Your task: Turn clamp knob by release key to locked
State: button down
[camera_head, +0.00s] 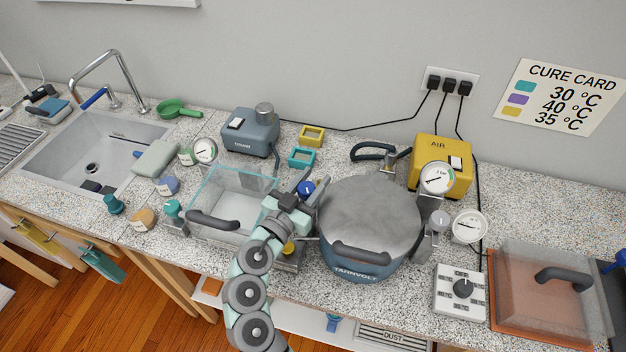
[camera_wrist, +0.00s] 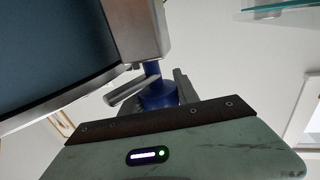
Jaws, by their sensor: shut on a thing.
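A blue clamp knob (camera_head: 306,187) is at the left side of the large blue pot (camera_head: 362,272), close to its rim. The pot has a grey lid (camera_head: 370,212). My gripper (camera_head: 300,193) reaches this knob from the left, and its jaws are shut on it. In the wrist view the blue knob (camera_wrist: 158,94) sits between my fingers, under a grey metal block of the clamp (camera_wrist: 138,30). My fingers hide part of it. A grey round knob (camera_head: 440,222) shows at the pot's right side. I cannot tell which part is the release key.
A clear-walled tank (camera_head: 225,215) with a dark handle stands left of my arm. A yellow air pump (camera_head: 440,167) and gauges stand behind and right of the pot.

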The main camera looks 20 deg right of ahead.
jog(key=shift+w+n+t+y, duration=0.1)
jog(key=shift+n+t+y, duration=0.9)
jog(key=shift+t, duration=0.2)
jog(key=n+t+y+p, duration=0.2)
jog(key=y+p, duration=0.1)
jog(key=a+n+t+y+p, duration=0.1)
jog(key=shift+w+r+p, duration=0.2)
jog(key=shift+w+p, duration=0.1)
jog(key=shift+p, duration=0.05)
jog(key=shift+f+n+t+y+p, duration=0.2)
jog(key=shift+n+t+y+p, duration=0.15)
jog(key=shift+n+y, duration=0.2)
jog(key=shift+w+a, duration=0.1)
jog(key=c, duration=0.9)
grip_release()
